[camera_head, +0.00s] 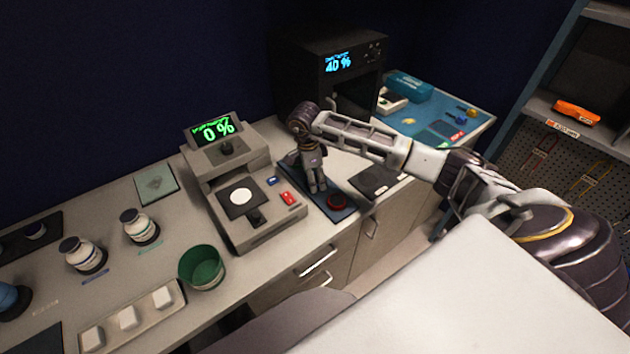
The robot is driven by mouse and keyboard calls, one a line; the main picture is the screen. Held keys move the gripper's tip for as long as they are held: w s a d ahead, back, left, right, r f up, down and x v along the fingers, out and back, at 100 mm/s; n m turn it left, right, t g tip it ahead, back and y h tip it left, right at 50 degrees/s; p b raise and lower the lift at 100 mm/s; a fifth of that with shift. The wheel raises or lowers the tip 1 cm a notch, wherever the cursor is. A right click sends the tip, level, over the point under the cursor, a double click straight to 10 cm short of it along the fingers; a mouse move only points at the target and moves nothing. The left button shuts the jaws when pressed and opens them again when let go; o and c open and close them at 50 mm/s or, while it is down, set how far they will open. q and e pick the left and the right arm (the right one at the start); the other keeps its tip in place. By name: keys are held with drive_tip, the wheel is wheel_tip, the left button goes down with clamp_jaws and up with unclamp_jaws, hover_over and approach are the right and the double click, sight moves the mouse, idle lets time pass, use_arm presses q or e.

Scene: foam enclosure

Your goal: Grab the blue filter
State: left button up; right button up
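My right gripper (317,187) reaches in from the right and points down over a narrow dark blue tray (346,213). Its fingers look close together, but I cannot tell whether they are shut or hold anything. I cannot make out a blue filter for certain; the gripper hides part of the tray. My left gripper is not in view.
A grey machine (233,167) reading 0 % stands left of the gripper. A black machine (334,70) reading 40 % stands behind. A green cup (202,267), white jars (82,254) and a blue mat (465,112) share the counter. A dark flat plate (377,181) lies right of the tray.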

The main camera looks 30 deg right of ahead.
drive_tip(key=c, duration=0.9)
drive_tip(key=shift+r, duration=0.15)
drive_tip(key=shift+c, duration=0.3)
wheel_tip(320, 180, up, 10)
drive_tip(key=b, duration=0.1)
drive_tip(key=shift+b, duration=0.3)
